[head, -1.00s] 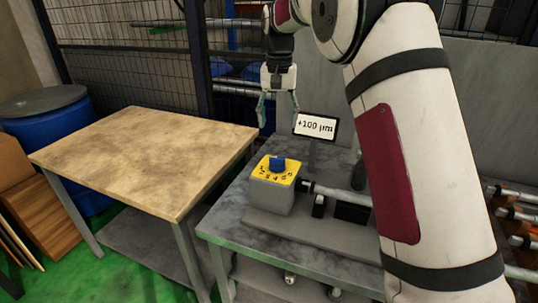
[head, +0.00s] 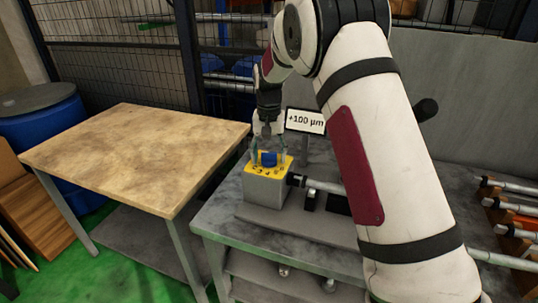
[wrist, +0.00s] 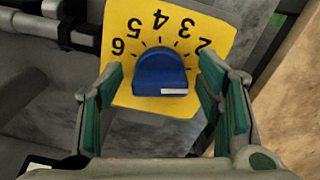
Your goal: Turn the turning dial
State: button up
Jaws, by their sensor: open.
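The turning dial is a blue knob (head: 268,159) on a yellow numbered plate (head: 252,168) atop a grey box (head: 266,189) on the grinder. In the wrist view the blue knob (wrist: 161,73) sits between the green-padded fingers, with a white mark near its lower right edge. Numbers including 2, 3, 4 and 6 show around it on the yellow plate (wrist: 124,24). My gripper (head: 268,155) points down at the knob. It is open, with a finger (wrist: 164,100) on each side and visible gaps to the knob. The knob's far side is hidden.
A display (head: 305,121) reading "+100 µm" stands behind the box. A cylindrical bar (head: 325,186) runs right from the box. A wooden table (head: 130,155) stands at the left with a bare top. Several metal bars lie at the far right.

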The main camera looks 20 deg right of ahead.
jog(key=c, duration=1.1)
jog(key=shift+n, duration=0.3)
jog(key=shift+d+n+b, duration=0.15)
jog(key=shift+n+b, duration=0.65)
jog(key=shift+n, duration=1.8)
jog(key=o, duration=1.1)
